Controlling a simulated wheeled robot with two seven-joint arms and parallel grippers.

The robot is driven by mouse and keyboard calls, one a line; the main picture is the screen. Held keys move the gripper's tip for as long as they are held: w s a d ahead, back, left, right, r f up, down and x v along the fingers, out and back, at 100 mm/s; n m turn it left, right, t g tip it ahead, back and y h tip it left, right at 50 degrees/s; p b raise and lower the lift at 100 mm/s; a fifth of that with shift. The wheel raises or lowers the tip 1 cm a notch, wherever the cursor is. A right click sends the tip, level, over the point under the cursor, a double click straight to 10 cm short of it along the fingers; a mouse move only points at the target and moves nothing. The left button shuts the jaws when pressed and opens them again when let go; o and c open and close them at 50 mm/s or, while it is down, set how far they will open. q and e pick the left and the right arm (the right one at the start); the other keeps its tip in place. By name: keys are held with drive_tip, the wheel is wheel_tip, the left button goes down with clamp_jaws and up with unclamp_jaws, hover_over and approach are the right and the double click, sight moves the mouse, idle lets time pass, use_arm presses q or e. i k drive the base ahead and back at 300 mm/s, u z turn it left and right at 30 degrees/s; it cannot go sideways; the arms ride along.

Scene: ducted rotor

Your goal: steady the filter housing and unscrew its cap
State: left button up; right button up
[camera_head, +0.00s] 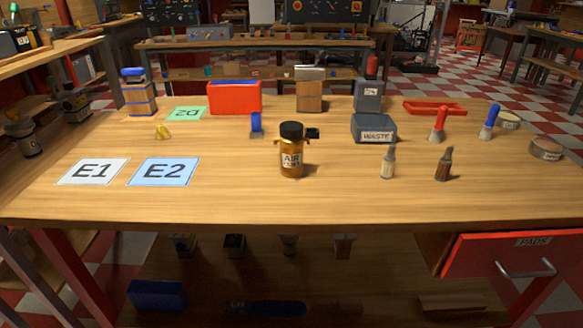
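The filter housing (291,160) is an amber-brown cylinder with a white label that seems to read AIR and a second, unclear word. It stands upright near the middle of the wooden table. Its black cap (291,130) sits on top of it. A small dark fitting juts from the right side near the top, or stands just behind; I cannot tell which. Neither of my grippers is in view, and nothing touches the housing or cap.
Mats E1 (92,172) and E2 (163,172) lie left of the housing. A grey WASTE bin (373,130) stands behind right. Two small bottles (388,164) (443,165) stand to the right. A red box (235,98) is at the back. The table's front is clear.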

sight(290, 151)
drive_tip(key=z, duration=0.05)
drive_tip(key=k, duration=0.95)
drive_tip(key=u, duration=0.85)
drive_tip(key=i, duration=1.6)
drive_tip(key=z, duration=0.35)
